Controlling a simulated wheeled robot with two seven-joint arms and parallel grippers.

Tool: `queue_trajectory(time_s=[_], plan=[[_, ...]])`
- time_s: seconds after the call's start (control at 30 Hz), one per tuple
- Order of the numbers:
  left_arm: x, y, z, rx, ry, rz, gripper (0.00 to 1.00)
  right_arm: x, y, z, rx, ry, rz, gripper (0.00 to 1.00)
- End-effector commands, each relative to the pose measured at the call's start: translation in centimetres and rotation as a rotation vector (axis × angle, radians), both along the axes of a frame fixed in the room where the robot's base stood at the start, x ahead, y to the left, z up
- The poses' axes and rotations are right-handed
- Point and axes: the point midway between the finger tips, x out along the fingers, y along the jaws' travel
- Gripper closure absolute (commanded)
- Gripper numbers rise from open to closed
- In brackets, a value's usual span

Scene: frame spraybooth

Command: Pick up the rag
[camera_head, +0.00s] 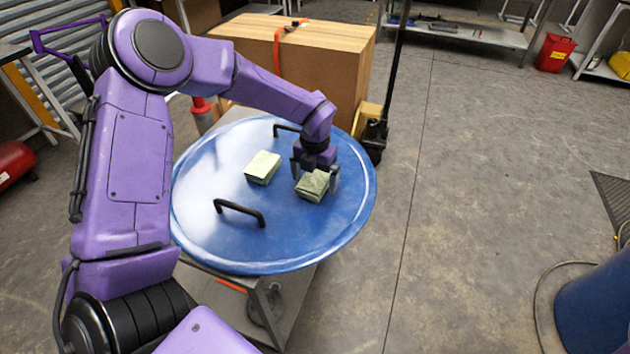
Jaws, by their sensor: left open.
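A folded greenish-grey rag (312,187) lies on a round blue lid (215,190). My left gripper (316,180) points down at this rag, with its open fingers on either side of it. Whether the fingers touch the cloth cannot be told. A second folded cloth, paler yellow-green (262,167), lies on the lid to the left, apart from the gripper. My right gripper is not in view.
The lid has two black handles, one in front (240,211) and one behind (286,128). It rests on a metal cart (290,300). A large cardboard box (335,65) stands behind. The floor to the right is mostly clear, with a blue drum (595,305) at the lower right.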

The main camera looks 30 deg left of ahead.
Motion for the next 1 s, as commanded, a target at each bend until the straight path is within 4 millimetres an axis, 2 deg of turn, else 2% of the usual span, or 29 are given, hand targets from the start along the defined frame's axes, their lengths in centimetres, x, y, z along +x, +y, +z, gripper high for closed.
queue_trajectory(time_s=[0.1, 0.13, 0.3, 0.6, 0.73, 0.87, 1.0], plan=[[0.0, 0.0, 0.0, 0.000, 0.000, 0.000, 0.00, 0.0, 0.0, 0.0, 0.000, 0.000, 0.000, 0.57], [0.0, 0.0, 0.0, 0.000, 0.000, 0.000, 0.03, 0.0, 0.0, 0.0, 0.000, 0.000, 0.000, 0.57], [0.0, 0.0, 0.0, 0.000, 0.000, 0.000, 0.59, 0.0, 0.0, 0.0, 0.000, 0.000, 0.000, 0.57], [0.0, 0.0, 0.1, 0.000, -0.001, 0.000, 0.60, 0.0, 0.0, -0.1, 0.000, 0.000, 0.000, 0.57], [0.1, 0.0, 1.0, -0.002, -0.003, 0.000, 0.60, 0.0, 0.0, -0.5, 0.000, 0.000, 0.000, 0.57], [-0.1, -0.4, 3.6, -0.002, -0.006, -0.003, 0.60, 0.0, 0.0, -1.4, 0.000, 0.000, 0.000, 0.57], [-2.4, -2.9, 7.5, -0.002, -0.008, -0.004, 0.60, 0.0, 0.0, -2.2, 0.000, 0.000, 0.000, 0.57]])
